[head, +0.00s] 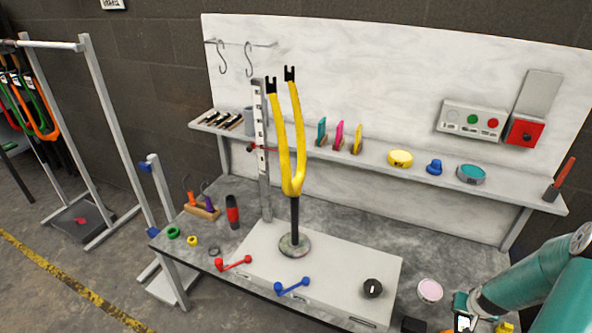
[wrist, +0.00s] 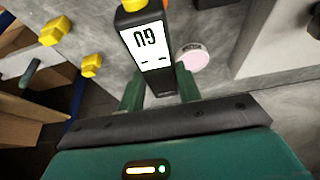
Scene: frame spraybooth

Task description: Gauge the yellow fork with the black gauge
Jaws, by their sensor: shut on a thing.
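The yellow fork (head: 299,150) stands upright, tines up, on a dark post with a round base on the pale plate (head: 330,262) of the bench, beside a tall marked column (head: 262,150). The black gauge (wrist: 126,22) has a white screen with upside-down characters in the wrist view. My gripper (wrist: 159,88) is shut on the gauge, with one green finger on each side. In the head view my gripper (head: 463,308) is at the bottom right, well apart from the fork, and the gauge (head: 463,322) is partly cut off.
A pink disc (head: 430,290) and a black knob (head: 373,288) are near my gripper. Yellow blocks (wrist: 54,31) lie near the gauge. Red (head: 233,263) and blue (head: 292,286) handles line the plate's front. A loaded shelf (head: 375,166) runs behind the fork.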

